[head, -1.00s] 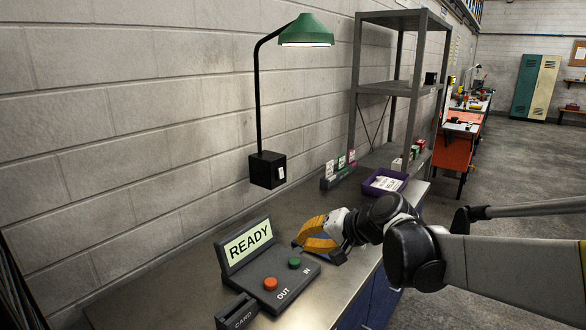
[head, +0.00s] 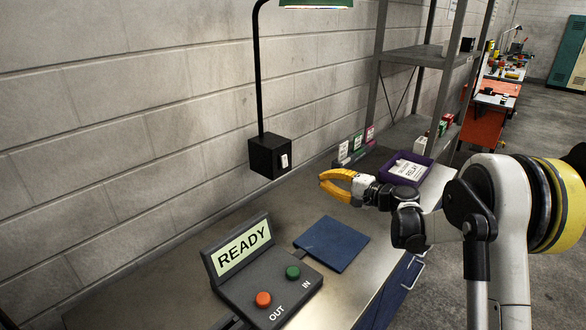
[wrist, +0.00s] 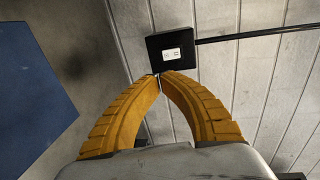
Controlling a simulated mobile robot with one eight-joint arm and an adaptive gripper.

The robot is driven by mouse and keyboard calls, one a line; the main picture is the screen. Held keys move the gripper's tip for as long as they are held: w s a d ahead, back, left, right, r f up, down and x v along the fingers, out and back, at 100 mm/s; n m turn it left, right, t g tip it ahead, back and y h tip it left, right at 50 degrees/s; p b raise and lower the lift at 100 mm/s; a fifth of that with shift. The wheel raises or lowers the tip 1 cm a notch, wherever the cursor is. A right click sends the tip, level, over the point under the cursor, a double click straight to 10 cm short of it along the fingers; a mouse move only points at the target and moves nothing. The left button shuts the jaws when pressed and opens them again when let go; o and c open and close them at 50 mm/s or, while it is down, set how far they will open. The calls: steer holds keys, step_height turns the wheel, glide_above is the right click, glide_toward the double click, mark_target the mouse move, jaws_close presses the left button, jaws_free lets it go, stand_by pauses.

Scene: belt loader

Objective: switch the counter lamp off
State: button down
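The counter lamp's green shade (head: 318,3) is cut off by the top edge of the head view, and its underside glows bright. Its black stem runs down to a black box (head: 262,156) on the wall. A white rocker switch (head: 284,160) is on the box's face. In the wrist view the box (wrist: 157,44) and the switch (wrist: 172,54) lie just beyond my fingertips. My gripper (head: 321,180) has yellow curved fingers with tips together, empty, right of and below the box. The tips (wrist: 159,75) look apart from the switch.
A console with a READY screen (head: 243,247), red button (head: 263,299) and green button (head: 293,272) stands on the counter. A dark blue pad (head: 332,243) lies behind it. A purple tray (head: 425,170) and grey shelf rack (head: 405,58) are to the right.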

steer(key=shift+a, duration=0.1)
steer(key=b, duration=0.4)
glide_toward(284, 161)
steer(key=w+a+f, duration=0.4)
steer(key=w+a, duration=0.1)
steer(key=shift+w+a+f, duration=0.2)
steer(key=shift+a, duration=0.1)
